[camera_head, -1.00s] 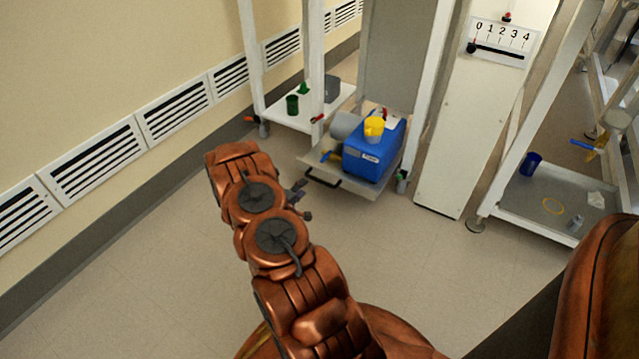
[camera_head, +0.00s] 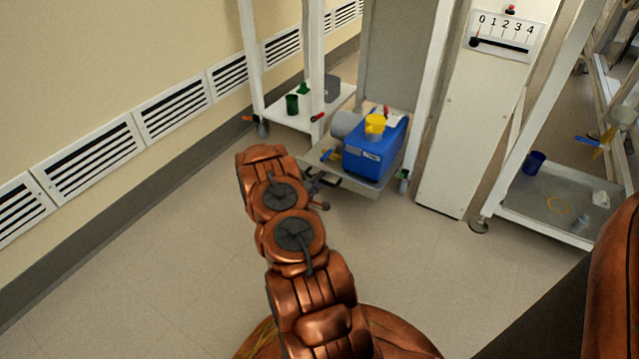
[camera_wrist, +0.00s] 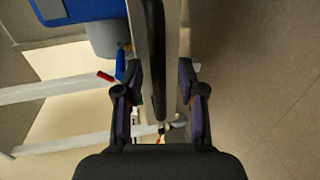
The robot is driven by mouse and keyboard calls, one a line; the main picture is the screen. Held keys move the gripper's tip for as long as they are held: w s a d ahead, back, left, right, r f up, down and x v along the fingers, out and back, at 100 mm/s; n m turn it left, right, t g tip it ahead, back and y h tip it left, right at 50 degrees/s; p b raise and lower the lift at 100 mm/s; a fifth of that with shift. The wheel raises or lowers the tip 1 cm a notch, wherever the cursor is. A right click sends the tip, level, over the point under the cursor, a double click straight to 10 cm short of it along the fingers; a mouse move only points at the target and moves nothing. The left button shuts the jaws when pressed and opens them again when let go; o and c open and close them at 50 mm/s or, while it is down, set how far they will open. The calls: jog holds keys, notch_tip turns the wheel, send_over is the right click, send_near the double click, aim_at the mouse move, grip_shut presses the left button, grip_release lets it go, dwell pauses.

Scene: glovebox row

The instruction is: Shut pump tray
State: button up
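The pump tray (camera_head: 366,190) is pulled out at the foot of a frame in the head view. It carries a blue pump (camera_head: 366,155) with a yellow cup (camera_head: 375,123) on top. My gripper (camera_wrist: 160,68) is at the tray's front. In the wrist view its two fingers are apart, one on each side of the tray's front panel (camera_wrist: 140,28) and its dark bar handle (camera_wrist: 156,50). I cannot tell whether either finger touches. In the head view my wrist hides part of the handle and the fingers are barely visible.
A white shelf (camera_head: 291,121) with a green cup (camera_head: 292,103) stands left of the tray. A white cabinet (camera_head: 455,150) with a numbered scale stands to the right, then a grey-topped shelf (camera_head: 535,205). The floor in front is clear.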

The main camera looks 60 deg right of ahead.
jog(key=shift+d, duration=0.1)
jog(key=shift+c, duration=0.2)
grip_shut()
dwell(0.5)
